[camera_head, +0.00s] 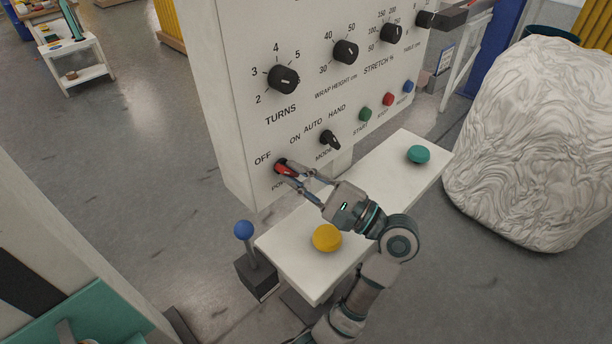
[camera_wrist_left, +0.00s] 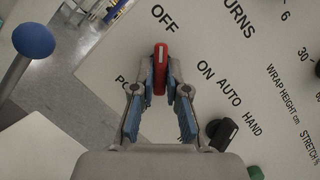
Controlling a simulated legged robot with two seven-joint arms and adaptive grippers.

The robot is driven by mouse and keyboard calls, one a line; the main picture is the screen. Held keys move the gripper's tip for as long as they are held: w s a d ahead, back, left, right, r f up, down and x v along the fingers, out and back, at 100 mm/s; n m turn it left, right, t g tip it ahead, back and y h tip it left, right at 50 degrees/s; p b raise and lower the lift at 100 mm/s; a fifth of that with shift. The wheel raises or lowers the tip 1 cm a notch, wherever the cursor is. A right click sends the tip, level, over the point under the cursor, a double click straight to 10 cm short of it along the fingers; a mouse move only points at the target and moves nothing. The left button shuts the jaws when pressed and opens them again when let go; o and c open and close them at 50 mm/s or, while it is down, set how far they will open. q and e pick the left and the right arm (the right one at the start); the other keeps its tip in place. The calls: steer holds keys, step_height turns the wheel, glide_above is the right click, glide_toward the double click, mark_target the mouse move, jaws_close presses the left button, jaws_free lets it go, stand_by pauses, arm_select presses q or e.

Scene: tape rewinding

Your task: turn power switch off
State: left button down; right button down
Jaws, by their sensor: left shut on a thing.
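The red power switch (camera_head: 283,166) is on the lower left of the white control panel (camera_head: 225,110), between the printed OFF and ON labels and POWER. In the left wrist view the red switch (camera_wrist_left: 160,67) stands lengthwise, its upper end towards the word OFF; ON is to its right. My left gripper (camera_head: 288,171) reaches the switch from the lower right. In the left wrist view its fingertips (camera_wrist_left: 160,72) are on both sides of the switch, shut on it. Part of the switch is hidden by the fingers in the head view. My right gripper is not in view.
A black mode knob (camera_head: 330,140) is just right of the switch. Below, a white ledge (camera_head: 290,262) carries a yellow button (camera_head: 327,237) and a teal button (camera_head: 418,154). A blue-topped lever (camera_head: 243,230) stands left of it. A wrapped white bulk (camera_head: 545,150) is at right.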

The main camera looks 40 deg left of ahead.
arm_select(q)
steer(key=shift+s+a+r, duration=0.1)
steer(key=shift+r, duration=0.3)
steer(key=c, duration=1.2)
jaws_free()
steer(key=shift+s+a+f, duration=0.15)
steer(key=shift+a+f, duration=0.05)
steer(key=shift+a, duration=0.2)
steer(key=shift+d+f, duration=0.1)
steer(key=shift+d, duration=0.3)
steer(key=v, duration=1.2)
steer(key=shift+w, duration=0.25)
